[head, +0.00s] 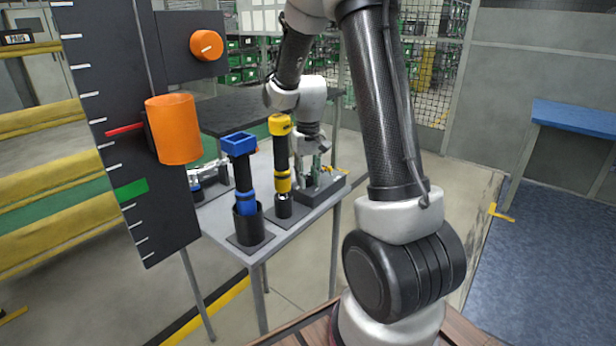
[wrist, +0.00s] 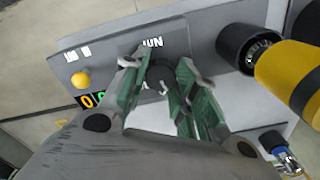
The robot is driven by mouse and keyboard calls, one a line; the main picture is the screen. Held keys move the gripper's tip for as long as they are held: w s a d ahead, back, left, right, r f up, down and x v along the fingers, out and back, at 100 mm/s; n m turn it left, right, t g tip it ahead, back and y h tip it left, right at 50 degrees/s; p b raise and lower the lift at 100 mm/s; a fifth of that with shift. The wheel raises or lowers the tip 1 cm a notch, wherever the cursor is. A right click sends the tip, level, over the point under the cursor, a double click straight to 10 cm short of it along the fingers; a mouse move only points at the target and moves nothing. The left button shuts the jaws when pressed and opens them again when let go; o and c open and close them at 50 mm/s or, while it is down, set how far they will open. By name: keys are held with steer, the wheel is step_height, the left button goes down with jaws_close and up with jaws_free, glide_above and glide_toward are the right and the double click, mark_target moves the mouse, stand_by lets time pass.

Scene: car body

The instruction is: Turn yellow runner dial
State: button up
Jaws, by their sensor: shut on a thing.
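My gripper (head: 317,170) points down over a small dark box (head: 322,190) on the grey table. In the wrist view its two green-padded fingers (wrist: 160,78) straddle a dark round dial (wrist: 158,70) on the box's grey top and are shut on it. White lettering ending in "UN" sits beside the dial, partly hidden by a finger. The dial's lower part and pointer are mostly hidden. The yellow runner tool (head: 281,150) stands upright in a holder left of my gripper, and its yellow body (wrist: 290,75) shows at the right in the wrist view.
A yellow knob (wrist: 80,79) and a small orange-and-green display are on the same panel. A blue-topped tool (head: 243,180) stands upright in a black holder at the near table edge. A dark scale board (head: 120,150) with an orange cylinder (head: 173,129) rises at the left.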

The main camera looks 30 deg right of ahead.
mark_target(308, 179)
steer(key=shift+m, duration=1.2)
steer(key=o, duration=1)
step_height(308, 179, up, 12)
